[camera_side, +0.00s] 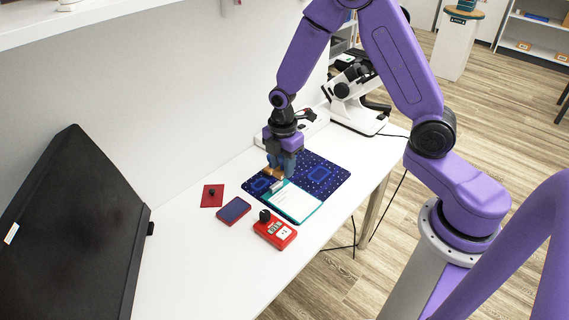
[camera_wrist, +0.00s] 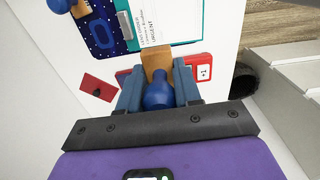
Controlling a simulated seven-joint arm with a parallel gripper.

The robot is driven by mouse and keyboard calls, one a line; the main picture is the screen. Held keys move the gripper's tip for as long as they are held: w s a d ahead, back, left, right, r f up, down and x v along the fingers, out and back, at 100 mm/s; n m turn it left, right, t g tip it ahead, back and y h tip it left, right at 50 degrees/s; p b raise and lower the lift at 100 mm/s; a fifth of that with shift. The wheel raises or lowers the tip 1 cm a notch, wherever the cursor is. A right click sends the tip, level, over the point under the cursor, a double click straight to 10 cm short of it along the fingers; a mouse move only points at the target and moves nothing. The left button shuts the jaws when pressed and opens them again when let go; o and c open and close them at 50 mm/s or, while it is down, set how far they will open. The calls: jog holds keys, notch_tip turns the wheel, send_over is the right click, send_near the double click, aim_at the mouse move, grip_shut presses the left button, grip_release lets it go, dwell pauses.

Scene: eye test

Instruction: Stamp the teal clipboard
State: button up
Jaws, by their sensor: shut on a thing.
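The teal clipboard (camera_side: 320,210) lies on a dark blue patterned mat (camera_side: 335,177), with a white sheet on it. In the wrist view the clipboard (camera_wrist: 203,18) is at the top, and its sheet has printed lines, one reading URGENT. My gripper (camera_side: 283,172) is above the mat, near the clipboard's clip end. In the wrist view my gripper (camera_wrist: 158,92) is shut on a stamp (camera_wrist: 157,98) with a rounded blue handle and a wooden block. The block hides part of the sheet's edge; whether it touches anything I cannot tell. Another blue knob and wooden piece (camera_wrist: 80,8) show at the top left.
A red-edged blue pad (camera_side: 233,210), a red card with a black knob (camera_side: 212,195) and a red device (camera_side: 274,231) lie on the white table. The near-left tabletop is clear.

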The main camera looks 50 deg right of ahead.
send_over(233, 210)
notch_tip(233, 210, down, 6)
jog(key=shift+d+r, duration=0.1)
jog(key=shift+r, duration=0.1)
jog(key=shift+f, duration=0.15)
jog(key=shift+f, duration=2.35)
jog(key=shift+f, duration=0.6)
jog(key=shift+r, duration=0.1)
dwell(0.4)
notch_tip(233, 210, up, 7)
dwell(0.9)
dwell(0.4)
